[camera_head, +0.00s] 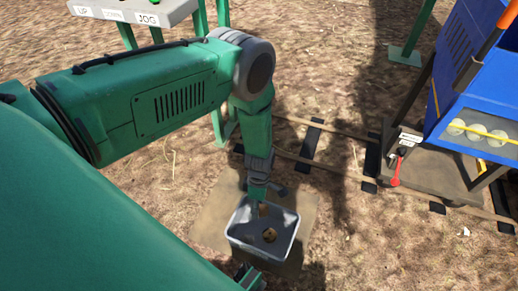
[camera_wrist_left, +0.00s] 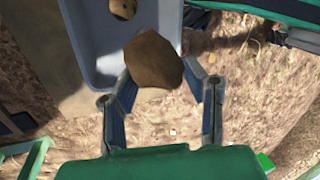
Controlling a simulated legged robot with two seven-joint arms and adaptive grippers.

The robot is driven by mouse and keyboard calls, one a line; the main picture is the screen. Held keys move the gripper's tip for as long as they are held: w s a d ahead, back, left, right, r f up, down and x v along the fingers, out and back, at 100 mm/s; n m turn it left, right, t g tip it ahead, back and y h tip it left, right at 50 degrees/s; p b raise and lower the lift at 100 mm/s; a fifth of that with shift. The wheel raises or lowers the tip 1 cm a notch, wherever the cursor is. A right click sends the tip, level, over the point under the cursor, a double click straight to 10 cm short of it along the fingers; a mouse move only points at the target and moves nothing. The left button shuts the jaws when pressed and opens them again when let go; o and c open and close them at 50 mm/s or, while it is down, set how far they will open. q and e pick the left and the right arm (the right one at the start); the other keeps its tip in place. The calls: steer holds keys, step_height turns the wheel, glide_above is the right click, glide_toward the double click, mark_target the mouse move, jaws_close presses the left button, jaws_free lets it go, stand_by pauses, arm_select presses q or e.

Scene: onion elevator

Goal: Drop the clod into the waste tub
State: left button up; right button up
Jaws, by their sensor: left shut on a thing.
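My left gripper (camera_head: 261,203) points down over the grey waste tub (camera_head: 238,246). It is shut on a brown clod (camera_wrist_left: 153,62), which sits between its two fingers in the left wrist view. In the head view the held clod is mostly hidden by the gripper. The tub's wall also shows in the left wrist view (camera_wrist_left: 87,50), behind the held clod. Another brown lump (camera_head: 269,235) lies inside the tub. A dark, partly cut-off piece at the bottom edge of the head view may be my right gripper; its jaws cannot be made out.
The tub stands on a flat brown board (camera_head: 212,222) on dry ground. Rails (camera_head: 335,172) run behind it. A blue machine (camera_head: 475,70) on a wheeled cart with a red lever (camera_head: 397,172) stands at right. A button panel (camera_head: 135,10) is at the top left.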

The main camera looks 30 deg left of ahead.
arm_select(q)
step_height(320, 180, down, 2)
steer(key=shift+s+a+f+n, duration=0.15)
steer(key=shift+f+n, duration=0.05)
steer(key=shift+n, duration=0.2)
steer(key=shift+f+b, duration=0.25)
steer(key=shift+b, duration=0.05)
steer(key=shift+s+d+f, duration=0.1)
steer(key=shift+d+f, duration=0.15)
steer(key=shift+d, duration=0.25)
steer(key=f+b, duration=0.4)
steer(key=f, duration=0.1)
steer(key=shift+a+f, duration=0.25)
steer(key=shift+a, duration=0.05)
steer(key=shift+d+r, duration=0.15)
steer(key=shift+d, duration=0.1)
steer(key=o, duration=1.3)
steer(key=shift+o, duration=0.2)
steer(key=v, duration=1.1)
steer(key=shift+a+r, duration=0.35)
steer(key=shift+a, duration=0.05)
arm_select(e)
steer(key=f, duration=0.5)
steer(key=shift+s+d+f, duration=0.1)
steer(key=shift+d+f, duration=0.15)
steer(key=shift+d, duration=0.1)
